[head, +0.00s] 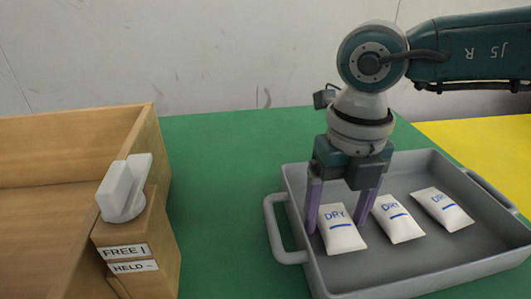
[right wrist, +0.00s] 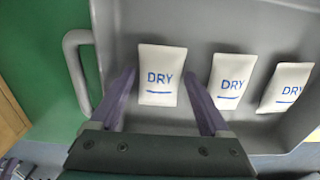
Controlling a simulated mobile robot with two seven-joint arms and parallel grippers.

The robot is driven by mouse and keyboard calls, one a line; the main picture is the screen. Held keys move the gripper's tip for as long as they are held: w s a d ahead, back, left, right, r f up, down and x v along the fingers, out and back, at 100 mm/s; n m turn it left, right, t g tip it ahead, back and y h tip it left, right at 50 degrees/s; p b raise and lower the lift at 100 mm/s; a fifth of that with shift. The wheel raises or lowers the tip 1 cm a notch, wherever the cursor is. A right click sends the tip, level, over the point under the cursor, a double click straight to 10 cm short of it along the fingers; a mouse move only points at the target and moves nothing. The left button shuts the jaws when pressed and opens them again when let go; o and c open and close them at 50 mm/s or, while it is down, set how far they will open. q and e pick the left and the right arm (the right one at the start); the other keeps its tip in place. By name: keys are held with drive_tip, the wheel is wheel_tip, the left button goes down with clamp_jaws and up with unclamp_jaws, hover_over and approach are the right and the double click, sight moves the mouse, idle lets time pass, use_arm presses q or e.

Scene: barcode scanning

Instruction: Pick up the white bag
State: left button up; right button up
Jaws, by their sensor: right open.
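Three white bags marked "DRY" with a blue line lie in a row in a grey tray (head: 400,275). The leftmost white bag (head: 340,236) sits between the fingers of my right gripper (head: 339,216), which is open and points down into the tray. In the right wrist view this bag (right wrist: 161,76) lies just beyond and between the two purple fingertips (right wrist: 158,77), with a gap on each side. The middle bag (head: 397,219) is just right of the right finger. The third bag (head: 442,209) is farther right.
The tray has raised walls and a handle (head: 279,230) on its left side. A wooden box (head: 150,150) stands at the left, with a white switch (head: 123,190) and labels "FREE I" and "HELD –". Green table surface (head: 220,200) between box and tray is clear.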

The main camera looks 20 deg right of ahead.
drive_tip(key=shift+f, duration=0.1)
drive_tip(key=c, duration=1.1)
drive_tip(key=shift+c, duration=0.2)
